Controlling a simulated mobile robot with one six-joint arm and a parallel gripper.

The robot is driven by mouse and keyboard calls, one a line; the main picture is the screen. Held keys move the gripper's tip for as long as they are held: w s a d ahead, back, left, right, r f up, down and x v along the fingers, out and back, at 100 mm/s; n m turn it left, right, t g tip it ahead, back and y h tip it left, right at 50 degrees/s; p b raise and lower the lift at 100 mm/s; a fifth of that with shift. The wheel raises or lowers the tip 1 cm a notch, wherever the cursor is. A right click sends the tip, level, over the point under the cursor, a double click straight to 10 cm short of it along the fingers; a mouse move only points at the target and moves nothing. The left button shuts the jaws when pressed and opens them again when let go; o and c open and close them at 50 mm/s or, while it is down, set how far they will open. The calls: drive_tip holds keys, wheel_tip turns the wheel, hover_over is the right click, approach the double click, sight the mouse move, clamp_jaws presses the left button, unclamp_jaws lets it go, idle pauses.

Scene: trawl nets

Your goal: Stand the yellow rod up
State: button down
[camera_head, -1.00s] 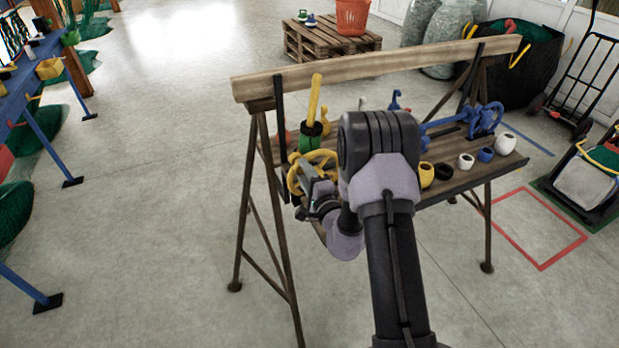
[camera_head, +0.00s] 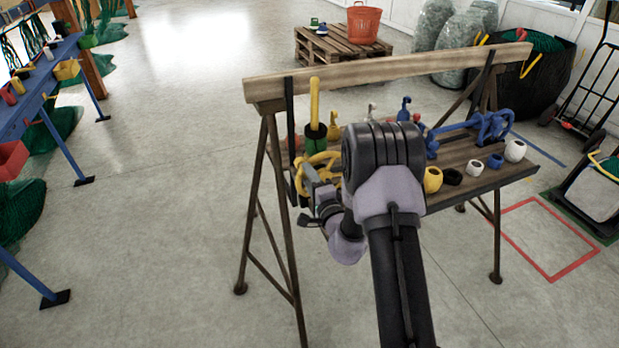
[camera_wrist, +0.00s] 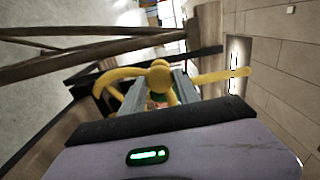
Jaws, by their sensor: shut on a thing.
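The yellow rod (camera_head: 314,100) stands about upright at the left end of the wooden trestle bench (camera_head: 480,185). Its lower end has curved yellow hoops (camera_head: 301,174). In the wrist view the hoops meet at a round knob and the straight shaft (camera_wrist: 225,76) points right. My gripper (camera_head: 318,184) is shut on the yellow rod near the knob, with grey fingers (camera_wrist: 160,95) on either side. A black and green piece (camera_head: 316,140) overlaps the shaft; I cannot tell whether it is around it. My arm hides where the hoops meet the bench.
A blue rod with hoops (camera_head: 465,132) lies on the bench. A yellow ring (camera_head: 432,180), a black ring (camera_head: 452,177) and other small rings sit along its front edge. A wooden rail (camera_head: 400,67) runs along the back.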

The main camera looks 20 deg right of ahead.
drive_tip(key=c, duration=0.9)
unclamp_jaws()
drive_tip(key=shift+w+a, duration=0.1)
drive_tip(key=s, duration=1.7)
drive_tip(key=shift+s+d, duration=0.3)
drive_tip(key=shift+d, duration=0.05)
